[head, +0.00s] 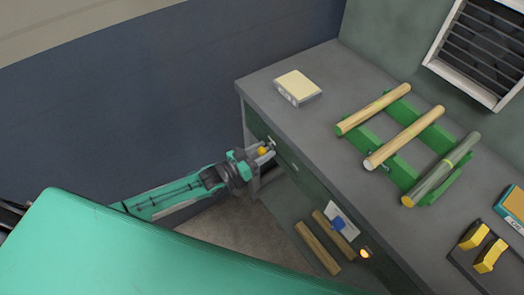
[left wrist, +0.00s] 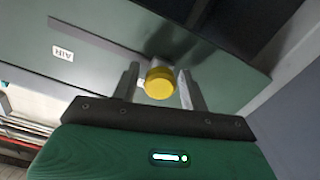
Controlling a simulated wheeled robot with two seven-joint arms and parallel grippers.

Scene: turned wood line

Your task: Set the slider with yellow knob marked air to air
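The slider's yellow knob (head: 263,151) is on the front face of the grey-green bench, near its left end. In the left wrist view the yellow knob (left wrist: 160,83) sits between the two fingers of my left gripper (left wrist: 160,90), with a gap visible on each side. A white label marked AIR (left wrist: 63,54) is on the panel to the left of the knob there, at the end of a dark slot (left wrist: 100,38). My left gripper (head: 265,154) is open around the knob in the head view. My right gripper is not in view.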

